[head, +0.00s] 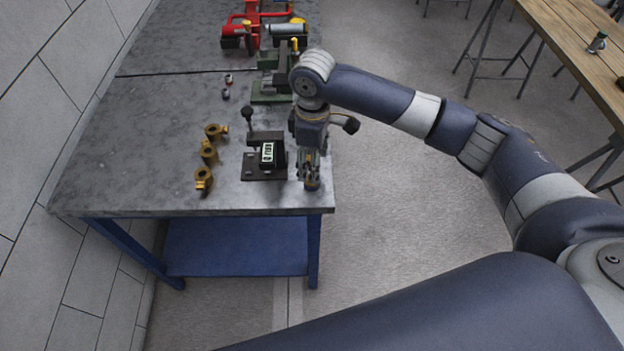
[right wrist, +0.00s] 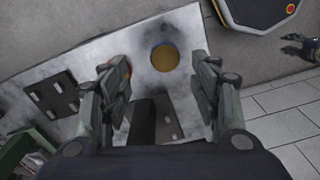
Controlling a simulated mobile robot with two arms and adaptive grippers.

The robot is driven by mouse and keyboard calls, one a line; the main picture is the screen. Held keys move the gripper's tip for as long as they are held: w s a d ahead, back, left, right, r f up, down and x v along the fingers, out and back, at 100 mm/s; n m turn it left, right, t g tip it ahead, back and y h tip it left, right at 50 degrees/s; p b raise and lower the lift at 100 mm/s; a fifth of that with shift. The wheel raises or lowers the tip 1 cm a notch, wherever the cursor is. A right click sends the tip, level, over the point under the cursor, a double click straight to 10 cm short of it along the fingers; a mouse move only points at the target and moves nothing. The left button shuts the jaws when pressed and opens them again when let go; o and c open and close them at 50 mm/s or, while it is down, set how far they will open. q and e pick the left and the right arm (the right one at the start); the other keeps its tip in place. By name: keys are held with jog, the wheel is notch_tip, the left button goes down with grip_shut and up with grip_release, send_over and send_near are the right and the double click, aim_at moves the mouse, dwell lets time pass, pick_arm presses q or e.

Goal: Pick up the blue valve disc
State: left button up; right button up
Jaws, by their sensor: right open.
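In the right wrist view a round brown-orange disc face (right wrist: 165,57) lies on the grey table, beyond and between my right fingertips. My right gripper (right wrist: 160,80) is open with nothing between its fingers. In the head view my right gripper (head: 311,176) points down over the table's right front edge. A small orange-brown piece (head: 312,185) shows at its tips there, partly hidden. A dark gripper-like shape (right wrist: 299,47), perhaps my left gripper, is at the wrist view's right edge; its opening is unclear.
A dark fixture with a lit display (head: 267,153) stands just left of my right gripper. Several brass fittings (head: 208,152) lie further left. A green device (head: 272,85) and a red device (head: 245,28) are further back. The table's (head: 120,170) left front is clear.

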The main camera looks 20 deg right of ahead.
jog(key=f, duration=0.1)
jog(key=f+p, duration=0.1)
jog(key=f, duration=0.2)
jog(key=shift+s+a+f+p, duration=0.15)
jog(key=shift+s+f+p, duration=0.2)
jog(key=shift+f, duration=0.5)
jog(key=shift+c, duration=0.4)
jog(key=c, duration=1.2)
